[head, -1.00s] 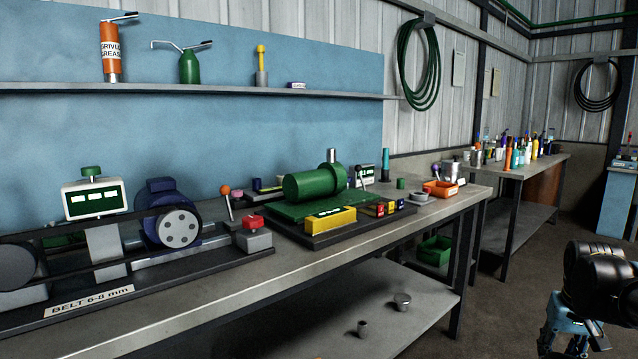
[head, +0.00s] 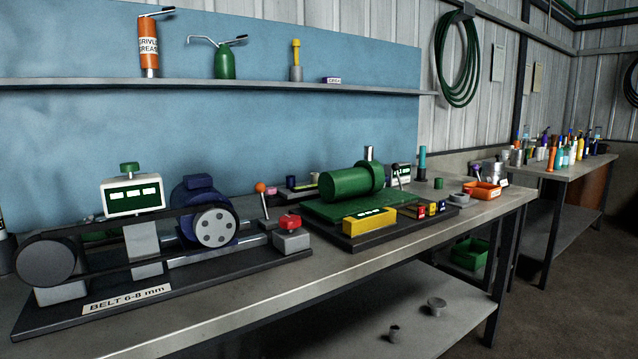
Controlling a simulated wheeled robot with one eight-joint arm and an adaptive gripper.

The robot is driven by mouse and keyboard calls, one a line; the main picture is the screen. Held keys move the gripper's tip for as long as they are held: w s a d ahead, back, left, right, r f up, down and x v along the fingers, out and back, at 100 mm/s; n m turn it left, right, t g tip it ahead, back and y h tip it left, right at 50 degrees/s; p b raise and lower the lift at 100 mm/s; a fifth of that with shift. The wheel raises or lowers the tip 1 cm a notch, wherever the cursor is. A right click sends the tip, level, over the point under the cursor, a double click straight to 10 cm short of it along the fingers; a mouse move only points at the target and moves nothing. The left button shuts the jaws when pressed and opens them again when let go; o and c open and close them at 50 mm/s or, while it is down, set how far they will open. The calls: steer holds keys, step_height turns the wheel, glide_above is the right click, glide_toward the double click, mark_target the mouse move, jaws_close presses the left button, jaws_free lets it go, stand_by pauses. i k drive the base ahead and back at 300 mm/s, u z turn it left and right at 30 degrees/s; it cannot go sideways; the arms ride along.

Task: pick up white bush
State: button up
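I cannot make out a clearly white bush in the head view. A low grey round part (head: 459,198) sits on the bench top, left of an orange tray (head: 483,192). None is clear enough for me to call it the bush. My gripper is out of view.
The long bench (head: 330,280) carries a belt drive (head: 130,250) at left and a green machine (head: 345,184) on a dark base. A wall shelf (head: 200,84) runs above. A second bench (head: 570,172) with bottles stands at right. Floor at lower right is clear.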

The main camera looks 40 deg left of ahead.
mark_target(314, 177)
steer(key=k, duration=1)
steer(key=u, duration=0.75)
steer(key=i, duration=1)
steer(key=u, duration=0.05)
